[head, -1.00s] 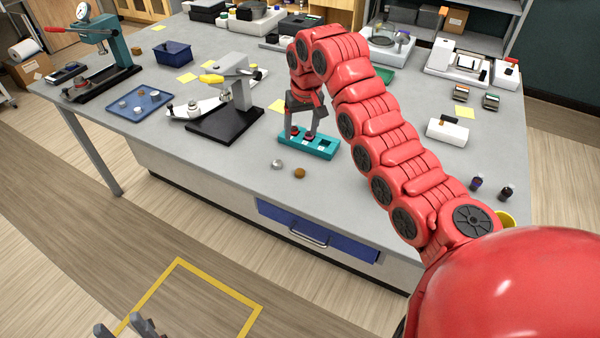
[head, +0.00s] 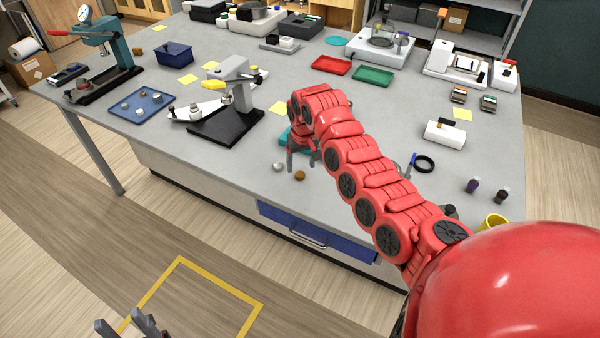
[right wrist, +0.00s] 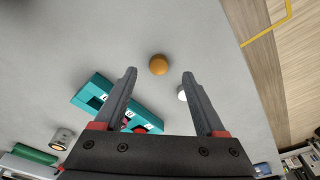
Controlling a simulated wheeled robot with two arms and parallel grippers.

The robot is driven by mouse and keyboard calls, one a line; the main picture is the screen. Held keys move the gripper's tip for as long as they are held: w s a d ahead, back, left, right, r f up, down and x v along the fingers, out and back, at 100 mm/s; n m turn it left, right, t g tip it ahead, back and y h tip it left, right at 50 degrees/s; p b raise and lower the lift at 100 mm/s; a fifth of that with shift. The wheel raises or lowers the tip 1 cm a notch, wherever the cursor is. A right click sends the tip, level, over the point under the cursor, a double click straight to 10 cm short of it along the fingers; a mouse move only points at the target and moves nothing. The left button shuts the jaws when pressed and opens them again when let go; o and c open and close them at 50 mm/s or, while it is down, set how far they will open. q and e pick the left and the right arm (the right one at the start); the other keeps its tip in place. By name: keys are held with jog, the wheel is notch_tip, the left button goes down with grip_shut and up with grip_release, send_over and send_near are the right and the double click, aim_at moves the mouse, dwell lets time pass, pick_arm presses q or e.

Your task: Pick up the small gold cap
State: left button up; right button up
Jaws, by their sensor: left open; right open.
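The small gold cap (head: 300,175) lies on the grey bench near its front edge. In the right wrist view the gold cap (right wrist: 158,65) shows as a round disc just past the fingertips, between their lines. My right gripper (head: 302,163) is open, empty and pointed down over the bench beside the cap; its open fingers also show in the right wrist view (right wrist: 159,76). My left gripper (head: 132,326) is open at the bottom left, low in front of the bench and far from the cap.
A small silver cap (head: 278,167) lies just left of the gold one. A teal holder with slots (right wrist: 90,97) is beside my right gripper, mostly hidden in the head view. A black-based press (head: 225,125) stands further left. The bench front is otherwise clear.

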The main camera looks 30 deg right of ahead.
aim_at(300, 174)
jog(key=shift+w+f+p, duration=0.15)
jog(key=shift+f+p, duration=0.1)
jog(key=shift+p, duration=0.1)
jog(key=f, duration=0.1)
jog(key=w+f+p, duration=0.1)
jog(key=f, duration=0.1)
jog(key=shift+d+f, duration=0.15)
jog(key=shift+f, duration=0.55)
grip_shut()
